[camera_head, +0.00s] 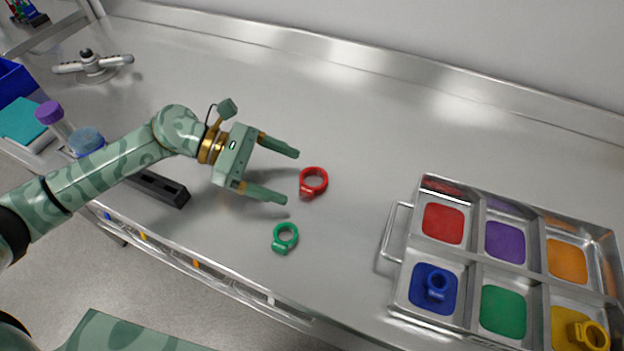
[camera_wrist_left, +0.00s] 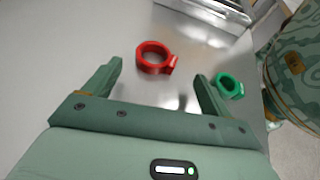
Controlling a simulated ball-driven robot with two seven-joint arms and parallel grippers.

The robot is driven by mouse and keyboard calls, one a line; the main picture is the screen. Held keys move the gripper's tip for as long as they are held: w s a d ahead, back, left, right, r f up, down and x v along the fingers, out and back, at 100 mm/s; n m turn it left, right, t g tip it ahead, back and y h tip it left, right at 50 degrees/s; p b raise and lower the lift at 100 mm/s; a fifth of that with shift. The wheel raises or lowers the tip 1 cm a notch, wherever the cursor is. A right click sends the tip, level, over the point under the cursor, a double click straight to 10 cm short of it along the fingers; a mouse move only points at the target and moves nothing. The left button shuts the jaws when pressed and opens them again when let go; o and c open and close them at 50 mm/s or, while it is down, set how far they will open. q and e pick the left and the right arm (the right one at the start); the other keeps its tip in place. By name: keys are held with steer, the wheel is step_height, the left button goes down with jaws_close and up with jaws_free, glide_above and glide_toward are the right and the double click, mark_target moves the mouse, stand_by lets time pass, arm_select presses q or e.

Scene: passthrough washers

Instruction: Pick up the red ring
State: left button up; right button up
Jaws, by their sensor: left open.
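The red ring (camera_head: 313,182) lies on the metal counter, just ahead of my left gripper's fingertips. My left gripper (camera_head: 292,176) is open and empty, with its fingers pointing toward the ring. In the left wrist view the red ring (camera_wrist_left: 155,57) lies beyond the two fingertips, between their lines, and its small tab points right. The gripper (camera_wrist_left: 160,72) is apart from it. My right gripper does not show.
A green ring (camera_head: 286,238) lies nearer the counter's front edge, close to the left gripper's lower finger. A metal tray (camera_head: 397,232) with coloured compartments stands at right, holding a blue ring (camera_head: 437,284) and a yellow ring (camera_head: 590,335).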

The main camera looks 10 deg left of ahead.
mark_target(301, 178)
arm_select(q)
steer(key=x, duration=0.4)
steer(key=shift+w, duration=0.25)
steer(key=c, duration=1)
steer(key=shift+a, duration=0.1)
steer(key=shift+c, duration=0.2)
steer(key=shift+r, duration=0.15)
